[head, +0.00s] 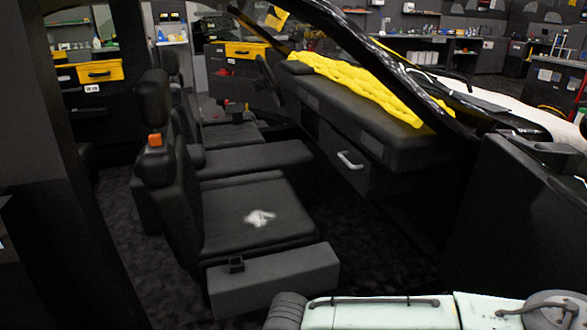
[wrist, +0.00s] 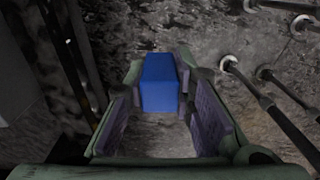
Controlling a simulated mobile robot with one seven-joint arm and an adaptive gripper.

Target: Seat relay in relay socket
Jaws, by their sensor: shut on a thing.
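A blue block (wrist: 160,84), which looks like the relay, sits between the fingers of my gripper (wrist: 160,75) in the wrist view. My gripper is shut on it near the fingertips. Below the block the space between the fingers is empty. My gripper does not show in the head view; only part of my pale arm shows at the bottom right. I cannot make out the relay socket for certain in either view.
The car's open side shows black seats (head: 255,215), a dashboard with a drawer handle (head: 350,160) and a yellow cloth (head: 360,85) on top. A grey sill (head: 275,280) lies in front. In the wrist view, dark rods with metal ends (wrist: 265,75) stand to the right over rough ground.

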